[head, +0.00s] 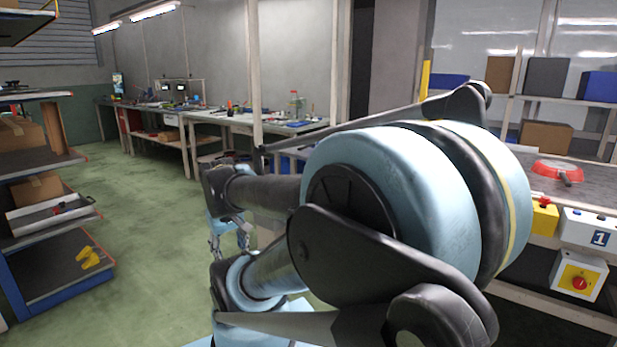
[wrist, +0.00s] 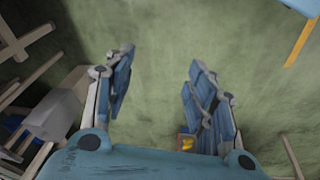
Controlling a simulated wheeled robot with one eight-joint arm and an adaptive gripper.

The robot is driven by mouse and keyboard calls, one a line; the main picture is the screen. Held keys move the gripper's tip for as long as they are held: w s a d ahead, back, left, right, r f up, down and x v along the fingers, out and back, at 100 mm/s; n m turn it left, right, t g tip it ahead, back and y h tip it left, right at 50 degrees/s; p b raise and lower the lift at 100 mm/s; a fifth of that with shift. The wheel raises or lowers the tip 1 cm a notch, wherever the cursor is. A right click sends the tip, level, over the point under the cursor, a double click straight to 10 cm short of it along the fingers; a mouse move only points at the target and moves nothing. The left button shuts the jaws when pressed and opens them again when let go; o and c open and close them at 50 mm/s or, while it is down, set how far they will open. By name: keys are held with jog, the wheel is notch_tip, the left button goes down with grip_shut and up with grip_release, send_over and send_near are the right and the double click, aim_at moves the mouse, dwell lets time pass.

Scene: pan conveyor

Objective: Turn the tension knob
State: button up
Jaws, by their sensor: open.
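I cannot tell for sure which part is the tension knob. At the right of the head view, a yellow box (head: 543,218) with a small red part on top sits at the conveyor's front edge. Beside it is a white control box (head: 590,227) with small buttons and the number 1. My gripper (head: 229,245) hangs over the green floor, left of my arm and well away from these boxes. No knob is recognisable in the wrist view.
A red pan (head: 557,171) lies on the conveyor (head: 520,168). A shelf rack (head: 50,215) stands left, and workbenches (head: 225,118) line the back. The floor (head: 150,230) between is clear. My arm hides the centre.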

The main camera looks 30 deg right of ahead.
jog(key=w+d+r+n+t+h, duration=0.1)
jog(key=w+d+r+n+h, duration=0.2)
jog(key=w+d, duration=0.6)
jog(key=w+d+r+n+h, duration=0.2)
jog(key=w+d+n+h, duration=0.15)
jog(key=w+d, duration=0.6)
jog(key=w+d+r+n+t+h, duration=0.1)
jog(key=w+d+r+n+h, duration=0.25)
jog(key=w+d, duration=0.6)
jog(key=w+d+f+n+t+h, duration=0.1)
jog(key=w+d+f+n+h, duration=0.2)
jog(key=w+d+f+n, duration=0.5)
jog(key=w+d+f+n+t+h, duration=0.2)
jog(key=w+d+f+n, duration=0.4)
jog(key=w, duration=0.4)
jog(key=w+d, duration=0.3)
jog(key=d, duration=0.5)
jog(key=w+d+r+m, duration=0.1)
jog(key=w+d, duration=0.2)
jog(key=d, duration=0.5)
jog(key=shift+w+r, duration=0.15)
jog(key=shift+r, duration=0.05)
jog(key=c, duration=1.1)
